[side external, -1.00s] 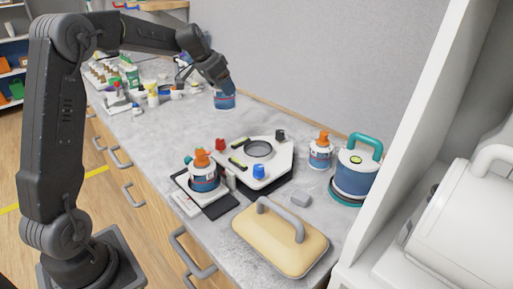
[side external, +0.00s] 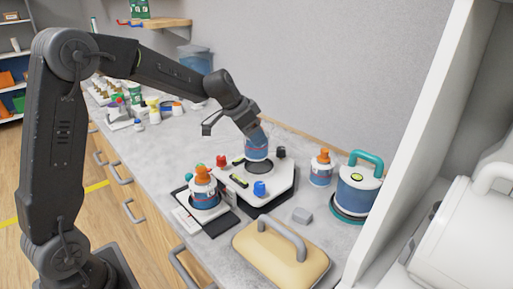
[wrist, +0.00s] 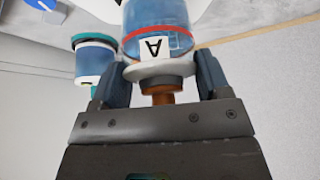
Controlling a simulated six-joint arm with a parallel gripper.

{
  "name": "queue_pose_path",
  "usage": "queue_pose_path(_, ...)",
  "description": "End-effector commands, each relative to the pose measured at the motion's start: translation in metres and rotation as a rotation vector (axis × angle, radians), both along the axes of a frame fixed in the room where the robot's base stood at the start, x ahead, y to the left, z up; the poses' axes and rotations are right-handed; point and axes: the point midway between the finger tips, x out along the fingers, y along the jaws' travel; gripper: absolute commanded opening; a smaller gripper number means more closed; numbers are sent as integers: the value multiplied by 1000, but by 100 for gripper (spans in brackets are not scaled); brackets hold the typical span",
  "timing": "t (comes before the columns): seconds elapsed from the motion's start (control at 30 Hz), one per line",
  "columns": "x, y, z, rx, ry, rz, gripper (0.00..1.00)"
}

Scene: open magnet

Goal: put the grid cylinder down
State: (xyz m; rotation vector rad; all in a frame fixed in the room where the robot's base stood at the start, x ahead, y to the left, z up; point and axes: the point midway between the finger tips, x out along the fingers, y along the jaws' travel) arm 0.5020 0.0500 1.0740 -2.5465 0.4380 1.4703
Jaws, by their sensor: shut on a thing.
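The grid cylinder (side external: 256,149) is clear blue with a red band and shows in the side view just over the dark round seat (side external: 259,167) of a white platform (side external: 284,182). I cannot tell whether its base touches the seat. It is close to upright. In the wrist view the cylinder (wrist: 157,28) shows a label with an "A", a white collar and an orange-brown neck between the fingers. My gripper (side external: 255,134) is shut on its top end; in the wrist view the gripper fingers (wrist: 161,77) stand on both sides of the neck.
Red (side external: 222,160), blue (side external: 260,188) and black (side external: 281,152) knobs stand on the platform. An orange-topped bottle (side external: 204,194) is at its left, another (side external: 321,168) at its right. A teal-handled blue pot (side external: 357,190) and a yellow handled block (side external: 281,254) are nearby.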

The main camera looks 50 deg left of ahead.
Motion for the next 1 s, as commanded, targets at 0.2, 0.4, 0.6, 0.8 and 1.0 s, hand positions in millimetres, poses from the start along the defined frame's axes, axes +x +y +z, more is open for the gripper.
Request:
queue_pose_path(0.2,6,-8,-14,0,0,1,37)
queue_pose_path(0.4,5,-7,-41,0,0,1,37)
queue_pose_path(0.6,6,-7,-44,1,-3,1,37)
queue_pose_path(0.8,6,-7,-46,0,-2,1,37)
queue_pose_path(1.0,5,-7,-52,0,-1,1,73)
